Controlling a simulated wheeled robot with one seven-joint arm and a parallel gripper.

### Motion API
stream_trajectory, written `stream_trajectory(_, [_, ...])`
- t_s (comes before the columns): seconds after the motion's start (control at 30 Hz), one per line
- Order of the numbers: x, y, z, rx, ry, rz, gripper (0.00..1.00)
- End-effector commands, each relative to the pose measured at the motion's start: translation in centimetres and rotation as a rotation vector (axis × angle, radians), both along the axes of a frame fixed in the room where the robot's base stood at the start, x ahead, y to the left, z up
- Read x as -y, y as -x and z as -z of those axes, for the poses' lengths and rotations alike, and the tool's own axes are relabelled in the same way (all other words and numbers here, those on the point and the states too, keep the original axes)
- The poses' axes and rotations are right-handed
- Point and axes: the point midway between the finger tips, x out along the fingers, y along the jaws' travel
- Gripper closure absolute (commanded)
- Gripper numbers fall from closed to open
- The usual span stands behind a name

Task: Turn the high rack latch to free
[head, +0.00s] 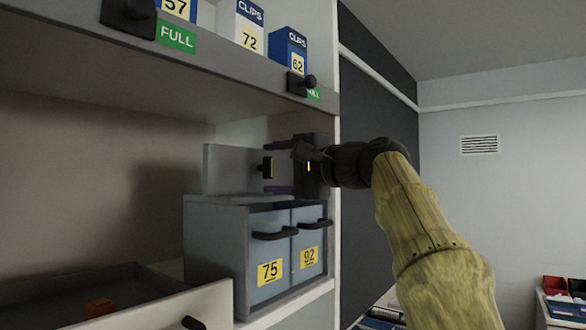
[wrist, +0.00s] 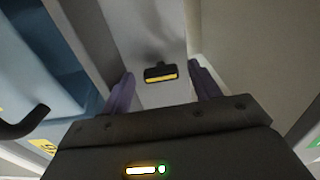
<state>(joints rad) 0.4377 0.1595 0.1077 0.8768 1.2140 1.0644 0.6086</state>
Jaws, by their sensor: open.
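The high rack latch (head: 267,167) is a small dark handle with a yellow stripe. It sits on a grey upright panel (head: 228,170) above the drawer cabinet. My gripper (head: 284,168) is at the right of the latch, facing it, with its wrist coming in from the right. In the wrist view the latch (wrist: 160,74) shows in the gap between the two purple fingers of my gripper (wrist: 160,69), its stripe lying crosswise. The gripper is open and holds nothing. I cannot tell whether the fingertips reach past the latch or touch it.
A drawer cabinet (head: 218,232) with drawers 75 and 92 stands just below. The shelf (head: 190,72) above carries CLIPS boxes (head: 290,52) and dark knobs on its edge. An open tray (head: 210,305) is at lower left. Open room lies to the right.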

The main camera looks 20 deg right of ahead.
Motion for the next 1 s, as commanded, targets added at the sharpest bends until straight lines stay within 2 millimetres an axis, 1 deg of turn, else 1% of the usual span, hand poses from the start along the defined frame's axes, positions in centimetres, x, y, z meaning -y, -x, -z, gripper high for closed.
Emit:
stream_trajectory(0.17, [1.0, 1.2, 0.2, 0.002, 0.001, 0.004, 0.38])
stream_trajectory(0.37, [3.2, 4.2, 0.3, 0.002, 0.001, 0.007, 0.38])
stream_trajectory(0.8, [8.3, 11.3, 0.1, 0.001, 0.002, 0.006, 0.38])
stream_trajectory(0.9, [9.3, 12.6, 0.1, 0.001, 0.001, 0.006, 0.38])
stream_trajectory(1.0, [9.9, 13.5, 0.0, 0.000, 0.000, 0.004, 0.38])
